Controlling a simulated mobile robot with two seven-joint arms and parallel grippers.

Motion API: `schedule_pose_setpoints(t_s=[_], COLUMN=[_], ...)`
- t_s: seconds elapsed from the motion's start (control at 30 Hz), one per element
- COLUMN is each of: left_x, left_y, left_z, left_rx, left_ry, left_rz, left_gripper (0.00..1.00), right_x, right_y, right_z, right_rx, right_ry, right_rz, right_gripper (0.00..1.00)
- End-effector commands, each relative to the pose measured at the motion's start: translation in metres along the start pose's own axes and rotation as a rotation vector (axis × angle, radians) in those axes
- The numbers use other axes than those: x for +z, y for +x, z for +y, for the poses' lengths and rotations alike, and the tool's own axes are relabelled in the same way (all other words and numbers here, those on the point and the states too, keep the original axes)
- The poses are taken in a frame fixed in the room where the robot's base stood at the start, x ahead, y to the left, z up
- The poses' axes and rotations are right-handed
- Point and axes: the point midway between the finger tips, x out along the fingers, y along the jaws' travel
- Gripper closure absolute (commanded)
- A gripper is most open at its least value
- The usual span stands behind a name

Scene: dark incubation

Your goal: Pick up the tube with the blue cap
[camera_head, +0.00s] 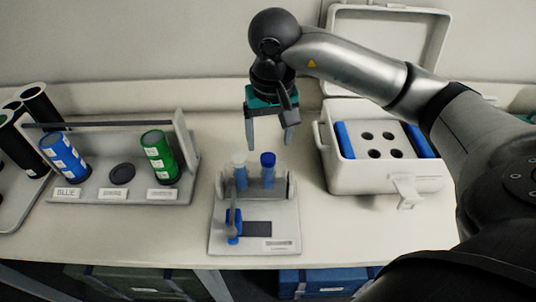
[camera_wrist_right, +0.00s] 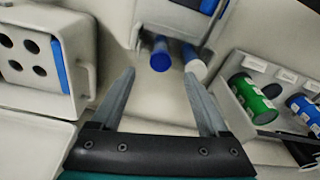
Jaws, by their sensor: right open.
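The tube with the blue cap (camera_head: 268,163) stands upright in a small white rack (camera_head: 282,243) in the middle of the bench. Left of it in the same rack is a tube with a white cap (camera_head: 239,165). In the right wrist view the blue cap (camera_wrist_right: 160,55) shows just beyond the fingertips, roughly between them, with the white cap (camera_wrist_right: 195,67) close by. My right gripper (camera_head: 270,145) is open and empty, above and behind the rack, fingers pointing down. The lower parts of the tubes are partly hidden by the rack. My left gripper is not in view.
A white cooler box (camera_head: 330,172) with an open lid (camera_head: 388,22) stands right of the rack. On the left, a holder (camera_head: 95,190) carries a blue canister (camera_head: 65,160) and a green canister (camera_head: 160,158). Bare bench lies between these and the rack.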

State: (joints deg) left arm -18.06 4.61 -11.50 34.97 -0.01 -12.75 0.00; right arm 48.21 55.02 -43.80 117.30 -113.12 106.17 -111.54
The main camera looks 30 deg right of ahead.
Motion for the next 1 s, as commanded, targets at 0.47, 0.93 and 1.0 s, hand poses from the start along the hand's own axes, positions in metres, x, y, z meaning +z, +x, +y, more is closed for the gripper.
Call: schedule_pose_setpoints(t_s=[0.47, 0.93, 1.0], left_x=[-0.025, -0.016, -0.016], left_y=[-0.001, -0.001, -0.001], left_z=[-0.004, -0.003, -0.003], left_rx=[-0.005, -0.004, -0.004], left_ry=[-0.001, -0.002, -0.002], left_rz=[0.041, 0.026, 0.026], left_gripper=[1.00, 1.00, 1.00], right_x=[0.000, 0.000, 0.000], right_y=[0.071, 0.075, 0.075], right_z=[-0.001, -0.001, -0.001], right_rx=[0.000, -0.001, -0.001], right_ry=[-0.001, -0.001, -0.001], right_rz=[-0.002, 0.000, 0.000], right_gripper=[0.22, 0.33, 0.41])
